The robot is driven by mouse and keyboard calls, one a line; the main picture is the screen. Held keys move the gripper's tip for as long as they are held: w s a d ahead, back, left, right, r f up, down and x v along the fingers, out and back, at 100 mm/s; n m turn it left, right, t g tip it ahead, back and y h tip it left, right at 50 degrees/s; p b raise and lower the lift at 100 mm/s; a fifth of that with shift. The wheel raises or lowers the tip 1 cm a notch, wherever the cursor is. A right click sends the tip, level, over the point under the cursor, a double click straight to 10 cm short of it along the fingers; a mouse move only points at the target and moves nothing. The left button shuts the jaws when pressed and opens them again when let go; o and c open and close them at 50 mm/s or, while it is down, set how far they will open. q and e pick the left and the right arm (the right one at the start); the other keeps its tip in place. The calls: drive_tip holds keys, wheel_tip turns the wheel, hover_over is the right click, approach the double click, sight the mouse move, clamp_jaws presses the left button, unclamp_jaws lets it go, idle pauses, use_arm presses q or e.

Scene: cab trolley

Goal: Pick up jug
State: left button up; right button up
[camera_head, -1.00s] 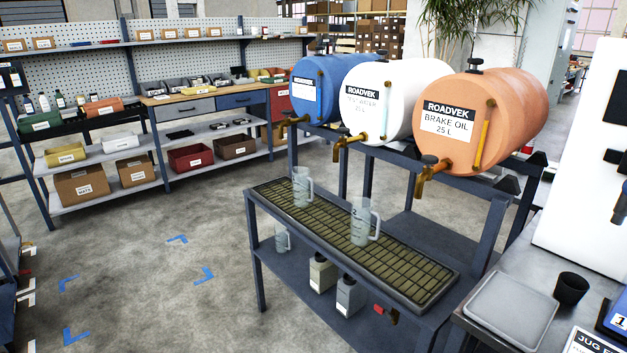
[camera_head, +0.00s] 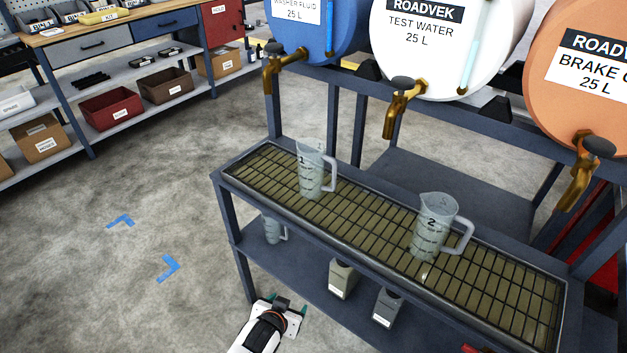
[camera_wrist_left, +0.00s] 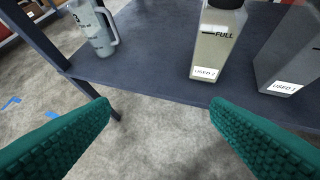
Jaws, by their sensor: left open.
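Two clear measuring jugs stand upright on the grated drip tray (camera_head: 500,297) of the dark stand. Jug 1 (camera_head: 311,172) is at the tray's left part, and jug 2 (camera_head: 434,228) is nearer its middle. A third jug (camera_head: 272,230) stands on the lower shelf at the left; it also shows in the left wrist view (camera_wrist_left: 95,28). My left gripper (camera_head: 287,307) is below and in front of the stand. In the left wrist view its green fingers (camera_wrist_left: 162,120) are spread and empty, facing the lower shelf.
Bottles labelled USED 2 (camera_wrist_left: 217,42) and USED 1 (camera_wrist_left: 292,52) stand on the lower shelf (camera_wrist_left: 150,50). Blue, white and orange drums (camera_head: 440,40) with brass taps overhang the tray. Open floor (camera_head: 110,270) lies to the left.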

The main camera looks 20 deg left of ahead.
sight(308, 178)
use_arm(q)
drive_tip(key=w+r+t, duration=0.2)
drive_tip(key=w+r, duration=0.2)
drive_tip(key=r, duration=0.4)
drive_tip(key=w+r+n+t+b, duration=0.1)
drive_tip(key=w+r+t, duration=0.2)
drive_tip(key=r, duration=0.6)
drive_tip(key=w+r+t, duration=0.3)
drive_tip(key=w+r, duration=0.3)
drive_tip(key=r, duration=0.3)
drive_tip(key=shift+w+r, duration=0.1)
drive_tip(key=shift+w, duration=0.05)
drive_tip(key=w, duration=0.5)
drive_tip(key=shift+w+a, duration=0.15)
drive_tip(key=shift+w, duration=0.15)
drive_tip(key=w, duration=0.5)
drive_tip(key=shift+w+a, duration=0.25)
drive_tip(key=shift+w, duration=0.15)
drive_tip(key=shift+c, duration=0.2)
drive_tip(key=c, duration=0.8)
